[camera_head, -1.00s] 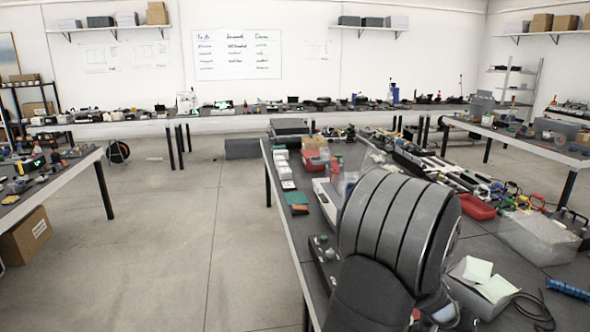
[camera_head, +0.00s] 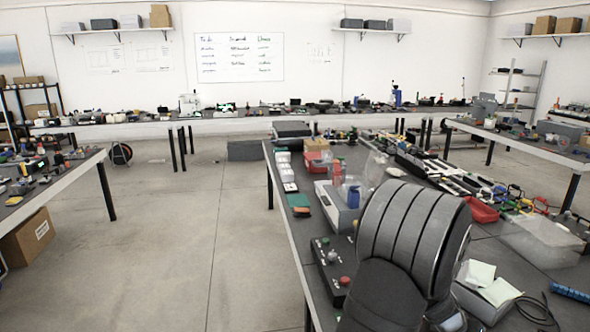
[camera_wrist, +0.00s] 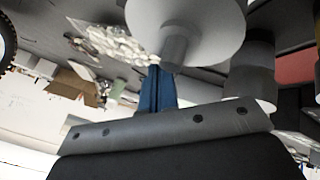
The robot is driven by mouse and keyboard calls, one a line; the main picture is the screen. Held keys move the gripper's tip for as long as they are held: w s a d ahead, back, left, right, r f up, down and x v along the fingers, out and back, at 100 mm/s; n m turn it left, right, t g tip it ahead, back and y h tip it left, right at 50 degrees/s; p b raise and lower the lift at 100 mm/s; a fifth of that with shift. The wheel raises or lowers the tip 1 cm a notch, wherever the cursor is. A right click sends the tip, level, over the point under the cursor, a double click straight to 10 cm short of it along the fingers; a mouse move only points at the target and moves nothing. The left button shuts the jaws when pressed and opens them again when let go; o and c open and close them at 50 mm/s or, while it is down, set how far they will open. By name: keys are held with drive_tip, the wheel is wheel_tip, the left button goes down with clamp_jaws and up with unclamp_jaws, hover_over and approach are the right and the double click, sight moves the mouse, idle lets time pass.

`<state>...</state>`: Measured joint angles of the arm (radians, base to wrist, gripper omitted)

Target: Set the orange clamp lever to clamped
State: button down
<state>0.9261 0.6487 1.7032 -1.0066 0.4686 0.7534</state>
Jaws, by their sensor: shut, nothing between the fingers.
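I cannot make out the orange clamp lever in either view now; my own arm (camera_head: 412,240) covers part of the bench in the head view. In the wrist view, my gripper (camera_wrist: 157,72) shows as two narrow blue fingers lying together, with nothing seen between them. Their tips are close to a pale grey disc (camera_wrist: 205,15) with a short grey stub. I cannot tell whether they touch it. A second grey stepped cylinder (camera_wrist: 252,75) stands to the right. In the head view my gripper is hidden behind the arm.
On the bench (camera_head: 290,235), a black control box (camera_head: 328,262) with a red button (camera_head: 345,281) stands left of my arm. A blue item (camera_head: 353,197) stands behind it. A clear container (camera_head: 545,240), a box with paper (camera_head: 490,285) and a cable lie right.

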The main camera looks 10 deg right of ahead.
drive_tip(key=shift+w+d+f, duration=0.1)
drive_tip(key=shift+w+f, duration=0.15)
drive_tip(key=shift+f, duration=0.4)
drive_tip(key=shift+w+d+f, duration=0.1)
drive_tip(key=shift+w+f, duration=0.15)
drive_tip(key=shift+f, duration=0.35)
drive_tip(key=shift+w+a+f, duration=0.1)
drive_tip(key=shift+w+a, duration=0.05)
drive_tip(key=shift+w, duration=0.5)
drive_tip(key=shift+w+a, duration=0.1)
drive_tip(key=shift+w, duration=0.5)
drive_tip(key=v, duration=0.9)
drive_tip(key=x, duration=0.6)
drive_tip(key=shift+d+f, duration=0.15)
drive_tip(key=shift+f, duration=0.05)
drive_tip(key=shift+s, duration=0.1)
